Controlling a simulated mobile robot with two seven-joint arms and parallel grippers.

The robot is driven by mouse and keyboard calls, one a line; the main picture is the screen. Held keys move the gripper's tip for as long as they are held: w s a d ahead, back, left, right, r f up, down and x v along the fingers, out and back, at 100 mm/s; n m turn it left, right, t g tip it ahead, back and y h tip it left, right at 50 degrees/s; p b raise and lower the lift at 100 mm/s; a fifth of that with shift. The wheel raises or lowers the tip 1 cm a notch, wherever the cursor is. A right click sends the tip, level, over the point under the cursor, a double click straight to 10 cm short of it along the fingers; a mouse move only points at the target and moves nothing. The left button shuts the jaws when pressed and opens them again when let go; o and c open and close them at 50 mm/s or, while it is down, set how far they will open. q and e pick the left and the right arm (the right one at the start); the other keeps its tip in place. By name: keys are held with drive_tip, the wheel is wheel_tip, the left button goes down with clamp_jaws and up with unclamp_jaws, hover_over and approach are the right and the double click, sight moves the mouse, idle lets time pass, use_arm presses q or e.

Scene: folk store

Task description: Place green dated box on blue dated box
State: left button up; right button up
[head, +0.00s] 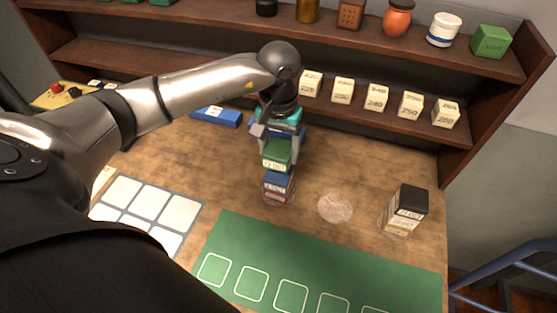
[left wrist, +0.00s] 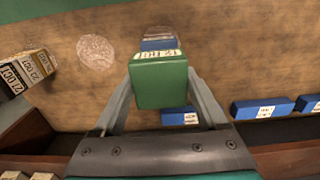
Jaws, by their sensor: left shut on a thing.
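The green dated box (head: 277,154) is upright between the fingers of my left gripper (head: 281,141), which is shut on it and points down. In the left wrist view the green box (left wrist: 160,84) fills the space between the fingertips (left wrist: 160,75). I cannot tell whether the two boxes touch. My right gripper is not in view.
A black box on a pale one (head: 408,201) stands farther right. A green mat (head: 330,262) and a white-squared card (head: 150,212) lie in front. A shelf (head: 150,62) with several numbered boxes is behind.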

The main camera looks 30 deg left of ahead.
sight(279, 163)
use_arm(q)
drive_tip(key=shift+f, duration=2.2)
drive_tip(key=shift+f, duration=0.2)
drive_tip(key=o, duration=1.4)
drive_tip(key=shift+c, duration=0.2)
drive_tip(key=shift+r, duration=0.1)
wheel_tip(279, 163, up, 12)
drive_tip(key=shift+r, duration=0.15)
